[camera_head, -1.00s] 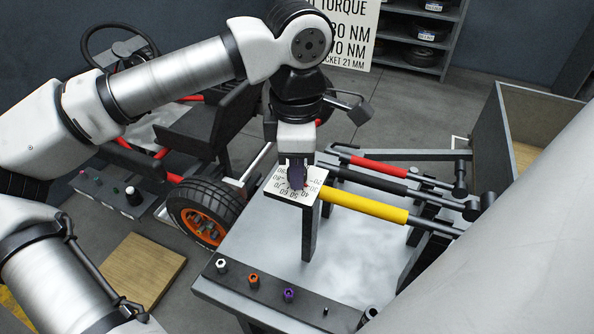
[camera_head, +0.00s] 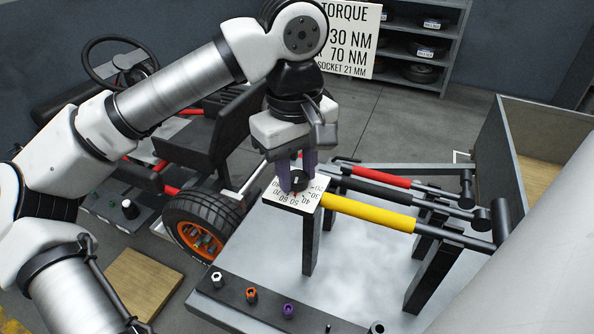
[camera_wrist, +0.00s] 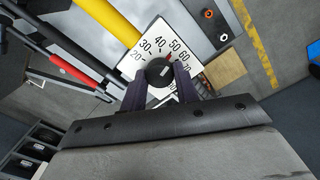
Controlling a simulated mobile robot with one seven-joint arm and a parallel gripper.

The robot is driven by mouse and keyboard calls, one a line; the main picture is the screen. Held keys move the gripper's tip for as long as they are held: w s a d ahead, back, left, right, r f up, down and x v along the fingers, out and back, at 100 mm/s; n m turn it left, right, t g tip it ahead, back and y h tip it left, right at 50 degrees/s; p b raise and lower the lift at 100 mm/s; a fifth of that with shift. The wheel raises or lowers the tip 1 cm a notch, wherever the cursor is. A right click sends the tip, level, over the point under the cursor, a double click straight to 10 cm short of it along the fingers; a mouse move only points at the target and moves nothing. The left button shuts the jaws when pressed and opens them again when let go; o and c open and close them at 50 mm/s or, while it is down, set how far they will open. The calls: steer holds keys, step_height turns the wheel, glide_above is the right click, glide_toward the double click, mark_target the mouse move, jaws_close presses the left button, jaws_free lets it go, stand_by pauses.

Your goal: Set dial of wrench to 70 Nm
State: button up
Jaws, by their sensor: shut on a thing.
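The wrench with the yellow handle (camera_head: 368,212) lies on a stand on the grey bench. A white numbered dial plate (camera_head: 285,195) is at its left end. A black round knob (camera_wrist: 158,72) with a small red pointer sits on the plate. In the wrist view the pointer appears to point near 50; the 70 mark lies further round, partly behind a finger. My gripper (camera_head: 297,179) is directly above the plate, its two purple fingers on either side of the knob and shut on it. Some dial numbers are hidden by the fingers.
Red-handled (camera_head: 380,177) and black-handled (camera_head: 385,193) wrenches lie behind the yellow one. Several sockets stand on the bench's front strip (camera_head: 267,300). An orange-rimmed wheel (camera_head: 195,238) and vehicle frame are at left. A torque sign (camera_head: 350,40) and shelves stand behind.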

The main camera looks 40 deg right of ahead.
mark_target(295, 175)
steer(key=m, duration=0.5)
steer(key=shift+m+b, duration=0.3)
steer(key=shift+b, duration=0.05)
steer(key=m, duration=0.5)
steer(key=shift+m, duration=0.4)
steer(key=o, duration=1)
steer(key=shift+r, duration=0.1)
steer(key=r, duration=0.4)
steer(key=r+p, duration=0.1)
steer(key=r, duration=0.8)
steer(key=shift+w+a+r+p, duration=0.1)
steer(key=shift+w+r+p, duration=0.15)
steer(key=shift+r+p, duration=0.05)
